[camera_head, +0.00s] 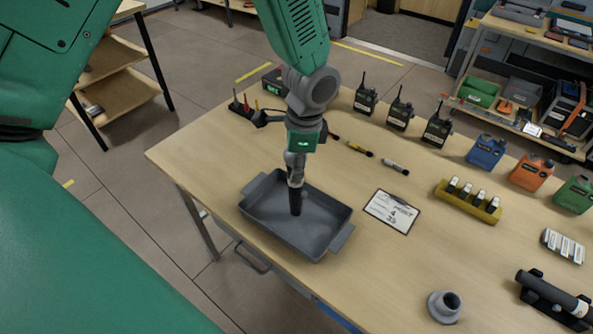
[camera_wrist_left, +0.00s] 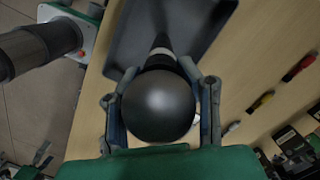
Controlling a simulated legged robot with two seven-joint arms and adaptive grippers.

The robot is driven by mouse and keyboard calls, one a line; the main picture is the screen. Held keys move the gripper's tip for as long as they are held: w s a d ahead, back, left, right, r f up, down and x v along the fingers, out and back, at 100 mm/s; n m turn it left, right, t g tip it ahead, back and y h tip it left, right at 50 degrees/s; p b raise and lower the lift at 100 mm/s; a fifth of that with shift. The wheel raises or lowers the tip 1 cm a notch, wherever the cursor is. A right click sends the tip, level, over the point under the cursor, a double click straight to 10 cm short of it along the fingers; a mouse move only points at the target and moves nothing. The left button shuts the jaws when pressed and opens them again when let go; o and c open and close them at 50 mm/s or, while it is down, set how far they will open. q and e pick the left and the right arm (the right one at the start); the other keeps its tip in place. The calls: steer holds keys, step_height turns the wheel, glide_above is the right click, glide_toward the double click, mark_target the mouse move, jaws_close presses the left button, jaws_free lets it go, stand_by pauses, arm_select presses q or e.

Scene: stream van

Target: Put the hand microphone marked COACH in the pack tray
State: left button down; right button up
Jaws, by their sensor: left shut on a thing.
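My left gripper (camera_head: 297,160) is shut on a dark hand microphone (camera_head: 295,201) over the grey pack tray (camera_head: 326,249). The microphone hangs upright, handle down, inside the tray's outline; I cannot tell if its lower end touches the tray floor. In the left wrist view, the round dark head of the microphone (camera_wrist_left: 158,104) lies between the two fingers of the left gripper (camera_wrist_left: 160,108), with a pale band farther down. The tray (camera_wrist_left: 135,28) shows beyond it. No COACH marking is readable. My right gripper is not in view.
A clipboard (camera_head: 392,212) lies right of the tray, with pens (camera_head: 395,166) behind. Radios (camera_head: 399,112), a yellow battery holder (camera_head: 468,201) and coloured packs (camera_head: 486,152) stand farther right. A grey cup-shaped stand (camera_head: 443,306) and a dark cylinder in a cradle (camera_head: 551,293) are near the front.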

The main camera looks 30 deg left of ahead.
arm_select(q)
steer(key=shift+s+a+f, duration=0.1)
steer(key=shift+a+f, duration=0.1)
steer(key=shift+f, duration=0.3)
steer(key=shift+a+f, duration=0.2)
steer(key=shift+f, duration=0.3)
steer(key=c, duration=1.1)
jaws_free()
steer(key=shift+d, duration=0.1)
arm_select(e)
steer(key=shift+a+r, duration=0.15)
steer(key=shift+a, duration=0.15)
arm_select(q)
steer(key=shift+d, duration=0.1)
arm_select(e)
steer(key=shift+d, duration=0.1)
arm_select(q)
steer(key=r, duration=0.7)
steer(key=w+d+r, duration=0.1)
steer(key=r, duration=0.3)
steer(key=shift+r, duration=0.6)
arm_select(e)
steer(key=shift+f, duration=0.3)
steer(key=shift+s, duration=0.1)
